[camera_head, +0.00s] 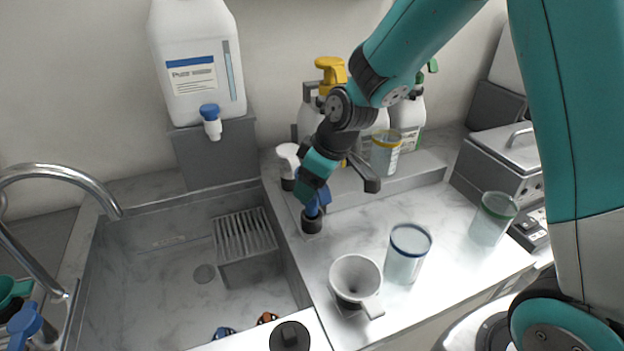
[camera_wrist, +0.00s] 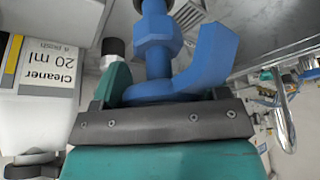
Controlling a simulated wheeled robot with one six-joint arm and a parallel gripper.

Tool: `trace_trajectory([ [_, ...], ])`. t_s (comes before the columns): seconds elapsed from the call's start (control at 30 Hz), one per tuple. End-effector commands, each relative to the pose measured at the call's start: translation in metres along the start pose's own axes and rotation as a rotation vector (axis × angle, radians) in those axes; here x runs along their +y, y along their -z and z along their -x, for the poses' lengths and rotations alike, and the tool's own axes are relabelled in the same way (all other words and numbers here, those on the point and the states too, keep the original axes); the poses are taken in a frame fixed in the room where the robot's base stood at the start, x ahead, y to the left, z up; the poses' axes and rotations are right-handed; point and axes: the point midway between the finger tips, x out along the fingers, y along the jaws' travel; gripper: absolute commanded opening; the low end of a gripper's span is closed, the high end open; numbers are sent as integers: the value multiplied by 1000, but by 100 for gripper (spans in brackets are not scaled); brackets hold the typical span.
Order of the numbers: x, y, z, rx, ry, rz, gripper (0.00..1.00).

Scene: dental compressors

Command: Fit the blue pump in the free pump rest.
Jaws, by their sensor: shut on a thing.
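The blue pump (camera_head: 318,199) is held in my gripper (camera_head: 340,182), beside the sink's right edge. It also fills the middle of the wrist view (camera_wrist: 160,60), with its spout to the right and its stem pointing away from the jaws. My gripper is shut on it. A dark round pump rest (camera_head: 312,222) is directly below the pump in the head view; a dark ring is at the stem's far end in the wrist view (camera_wrist: 160,12). I cannot tell how far the stem is inside. A white pump (camera_head: 288,160) stands in another dark rest behind.
Bottles with a yellow pump (camera_head: 331,72) and a green pump (camera_head: 430,68) stand behind my gripper, near a yellow-rimmed jar (camera_head: 386,153). A blue-rimmed jar (camera_head: 408,255), a green-rimmed jar (camera_head: 493,218) and a white funnel-like cup (camera_head: 355,280) are on the counter. The sink (camera_head: 160,285) is left.

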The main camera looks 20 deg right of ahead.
Motion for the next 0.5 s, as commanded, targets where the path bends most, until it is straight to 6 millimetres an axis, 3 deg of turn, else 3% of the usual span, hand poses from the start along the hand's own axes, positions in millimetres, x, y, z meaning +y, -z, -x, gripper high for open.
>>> trace_trajectory([
  [0.5,0,-10,-24,-1,1,0,43],
])
